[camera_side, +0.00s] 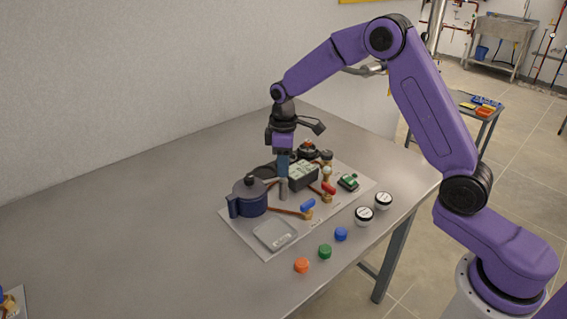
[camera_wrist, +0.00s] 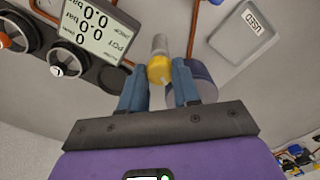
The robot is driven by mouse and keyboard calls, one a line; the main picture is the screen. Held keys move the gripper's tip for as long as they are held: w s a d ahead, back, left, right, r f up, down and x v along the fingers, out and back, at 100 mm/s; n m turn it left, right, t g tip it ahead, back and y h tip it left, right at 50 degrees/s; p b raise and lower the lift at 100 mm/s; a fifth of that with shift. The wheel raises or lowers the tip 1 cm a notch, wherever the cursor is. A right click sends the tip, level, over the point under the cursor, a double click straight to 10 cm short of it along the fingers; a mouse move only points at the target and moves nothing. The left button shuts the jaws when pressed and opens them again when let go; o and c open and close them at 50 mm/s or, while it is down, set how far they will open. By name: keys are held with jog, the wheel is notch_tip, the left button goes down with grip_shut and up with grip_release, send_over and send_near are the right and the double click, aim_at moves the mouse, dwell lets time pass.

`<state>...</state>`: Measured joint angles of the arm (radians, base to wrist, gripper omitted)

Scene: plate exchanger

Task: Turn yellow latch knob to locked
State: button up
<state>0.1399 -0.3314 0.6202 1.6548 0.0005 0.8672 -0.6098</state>
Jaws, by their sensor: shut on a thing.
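The yellow latch knob (camera_wrist: 160,69) sits between my two blue fingertips in the wrist view, with a pale line on its face. A grey cylindrical part (camera_wrist: 160,42) extends beyond it. My gripper (camera_wrist: 161,78) is shut on the knob, one finger on each side. In the side view my gripper (camera_side: 283,172) points down over the board, above an upright grey cylinder (camera_side: 283,189). The knob cannot be made out there, and its turned position is unclear. A dark blue lidded pot (camera_side: 249,198) stands left of the gripper; it is partly behind my right finger in the wrist view (camera_wrist: 205,88).
A display box (camera_side: 303,174) stands close right of my gripper; its screen (camera_wrist: 92,28) reads 0.0 bar. A pale tray (camera_side: 274,234) marked USED, red and blue valve handles, and loose orange, green and blue caps lie toward the front.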

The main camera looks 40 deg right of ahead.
jog(key=o, duration=1.1)
jog(key=shift+c, duration=0.2)
jog(key=shift+r, duration=0.1)
notch_tip(320, 180, up, 17)
jog(key=shift+r, duration=0.15)
jog(key=s+a+f+n, duration=0.1)
jog(key=s+a+f, duration=0.15)
jog(key=s, duration=0.65)
jog(key=s+a+f+n, duration=0.1)
jog(key=s+a, duration=0.2)
jog(key=s, duration=0.7)
jog(key=s+d+f, duration=0.3)
jog(key=s, duration=0.6)
jog(key=s+d+f+n, duration=0.1)
jog(key=s+d+f, duration=0.2)
jog(key=s, duration=0.6)
jog(key=shift+s, duration=0.25)
